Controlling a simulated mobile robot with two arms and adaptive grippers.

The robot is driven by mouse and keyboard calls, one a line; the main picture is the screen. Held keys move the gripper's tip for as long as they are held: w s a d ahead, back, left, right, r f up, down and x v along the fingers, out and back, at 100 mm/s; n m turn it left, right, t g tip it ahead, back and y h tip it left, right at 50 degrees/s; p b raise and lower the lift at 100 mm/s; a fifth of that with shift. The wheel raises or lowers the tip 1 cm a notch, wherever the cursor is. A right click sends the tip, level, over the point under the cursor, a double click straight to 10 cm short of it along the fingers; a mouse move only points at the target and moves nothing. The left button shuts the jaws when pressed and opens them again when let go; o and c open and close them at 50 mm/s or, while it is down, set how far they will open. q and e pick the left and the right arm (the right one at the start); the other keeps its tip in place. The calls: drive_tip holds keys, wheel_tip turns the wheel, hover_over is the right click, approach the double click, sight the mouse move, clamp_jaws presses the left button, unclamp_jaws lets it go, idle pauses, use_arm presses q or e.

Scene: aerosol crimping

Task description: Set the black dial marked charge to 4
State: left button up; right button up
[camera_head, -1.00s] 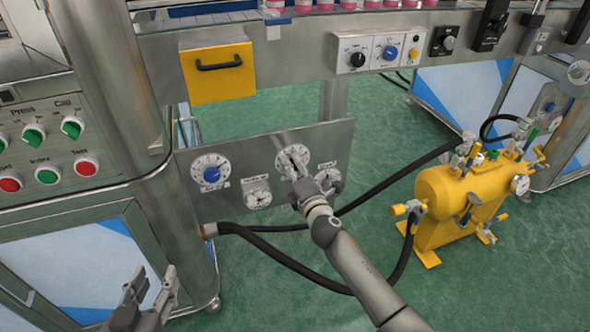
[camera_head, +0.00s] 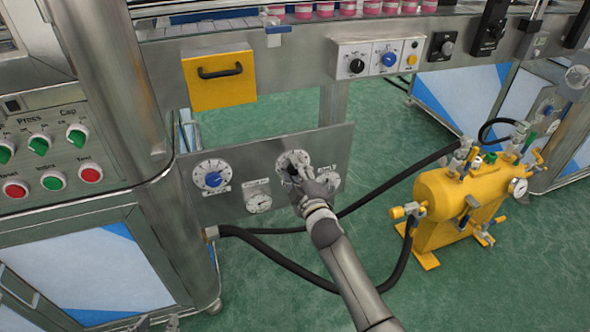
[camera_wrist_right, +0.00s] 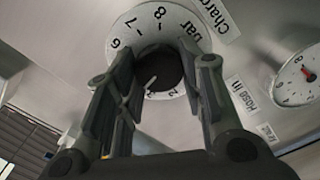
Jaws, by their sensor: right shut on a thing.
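The charge dial is a black knob (camera_wrist_right: 163,68) on a round white scale (camera_head: 292,158) on the grey panel. In the wrist view the printed word "Charge" is partly cut off beside it. The marks 6, 7, 8 and "bar" show; much of the scale is hidden by my fingers. A short white line shows on the knob, but I cannot read its setting. My right gripper (camera_head: 294,174) is at the dial, its fingers (camera_wrist_right: 160,85) on both sides of the knob and shut on it. Only tips of my left gripper (camera_head: 172,323) show at the bottom edge.
On the same panel are a blue-knob dial (camera_head: 213,179), a gauge (camera_head: 258,201) and a partly covered gauge (camera_head: 329,181). Black hoses (camera_head: 262,230) run below to a yellow tank (camera_head: 440,192). A yellow drawer (camera_head: 220,88) is above.

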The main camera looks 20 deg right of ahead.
use_arm(q)
drive_tip(key=shift+s+a+f+g, duration=0.2)
drive_tip(key=shift+s+f+g, duration=0.2)
drive_tip(key=shift+s, duration=0.15)
drive_tip(key=shift+s+a+f+g, duration=0.2)
drive_tip(key=shift+s+f+g, duration=0.15)
drive_tip(key=shift+s, duration=0.2)
use_arm(e)
drive_tip(key=shift+d+m, duration=0.1)
drive_tip(key=shift+m, duration=0.6)
drive_tip(key=o, duration=1)
drive_tip(key=shift+o, duration=0.2)
drive_tip(key=shift+s, duration=0.1)
drive_tip(key=s, duration=1.2)
drive_tip(key=shift+d, duration=0.15)
